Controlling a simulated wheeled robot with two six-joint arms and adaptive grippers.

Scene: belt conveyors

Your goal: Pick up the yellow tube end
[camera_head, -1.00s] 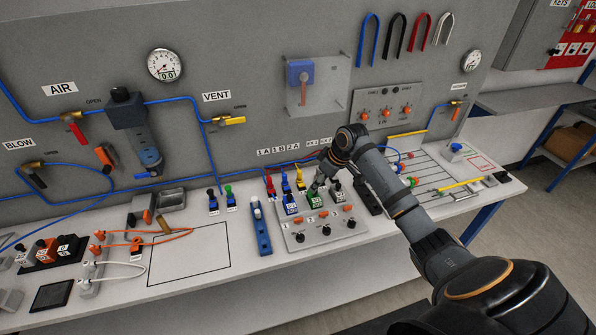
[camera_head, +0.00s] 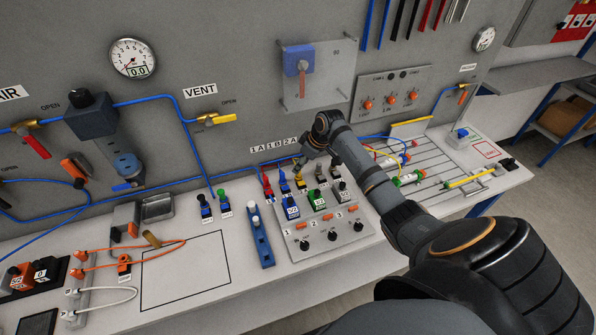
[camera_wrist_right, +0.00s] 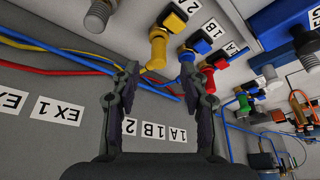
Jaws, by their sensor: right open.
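In the right wrist view a yellow fitting (camera_wrist_right: 157,48) stands upside down in the picture on a black and yellow block. A thin yellow tube (camera_wrist_right: 85,55) runs from near it to the left, passing behind my left-hand finger, beside blue and red tubes. Its free end cannot be made out. My right gripper (camera_wrist_right: 162,92) is open and empty, with labels and a blue tube (camera_wrist_right: 165,93) seen between its fingers. In the head view my right gripper (camera_head: 308,160) is above the back of the valve panel (camera_head: 318,228), near the yellow fitting (camera_head: 299,181). My left gripper is not in view.
Blue (camera_wrist_right: 198,45) and red (camera_wrist_right: 212,62) fittings stand close beside the yellow one. Labels 1A, 1B and 2A are on the wall behind. A blue holder (camera_head: 262,240) stands left of the valve panel.

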